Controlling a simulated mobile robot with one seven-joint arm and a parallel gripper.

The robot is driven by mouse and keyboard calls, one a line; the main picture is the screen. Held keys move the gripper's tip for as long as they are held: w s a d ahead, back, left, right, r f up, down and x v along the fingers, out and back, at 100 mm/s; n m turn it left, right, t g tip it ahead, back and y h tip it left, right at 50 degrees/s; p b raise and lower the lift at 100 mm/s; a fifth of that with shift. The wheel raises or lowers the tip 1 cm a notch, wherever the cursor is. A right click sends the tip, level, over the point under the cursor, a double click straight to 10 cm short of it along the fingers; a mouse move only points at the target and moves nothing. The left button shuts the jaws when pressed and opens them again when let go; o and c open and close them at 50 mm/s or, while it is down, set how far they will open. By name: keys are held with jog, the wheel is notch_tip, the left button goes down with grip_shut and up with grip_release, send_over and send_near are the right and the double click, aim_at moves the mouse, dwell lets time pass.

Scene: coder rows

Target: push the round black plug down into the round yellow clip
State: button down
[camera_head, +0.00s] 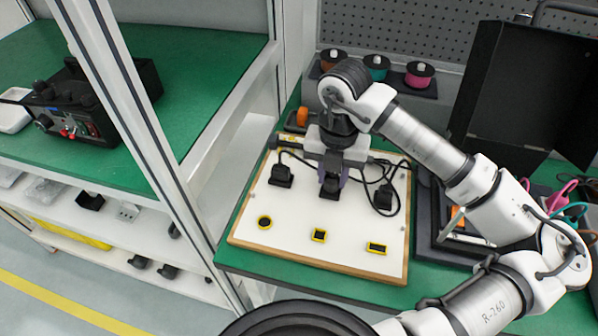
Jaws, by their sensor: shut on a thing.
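A white board (340,260) with a wooden rim lies on the green bench. My gripper (330,178) points down over the middle of the board, behind the clips and to the right of the round one. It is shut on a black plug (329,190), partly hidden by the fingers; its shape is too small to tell. Another black plug (281,177) stands at the left, and one (383,198) at the right with a looped black cable. I cannot tell which plug is round.
Black cables (385,172) loop behind the right plug. A white frame post (165,160) stands left of the board. The board's front strip is clear.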

jog(key=shift+r, duration=0.25)
jog(key=shift+r+p, duration=0.55)
jog(key=shift+r, duration=0.55)
jog(key=shift+r, duration=0.1)
jog(key=shift+r, duration=0.3)
notch_tip(320, 180, up, 4)
jog(key=shift+r+p, duration=0.2)
jog(key=shift+p, duration=1.05)
jog(key=s+a+b, duration=0.4)
jog(key=s+a, duration=0.3)
jog(key=a, duration=0.6)
jog(key=f+b, duration=0.6)
jog(key=b, duration=0.1)
jog(key=shift+s+a+f, duration=0.2)
jog(key=shift+s, duration=0.2)
jog(key=shift+f+b, duration=0.45)
jog(key=shift+b, duration=0.15)
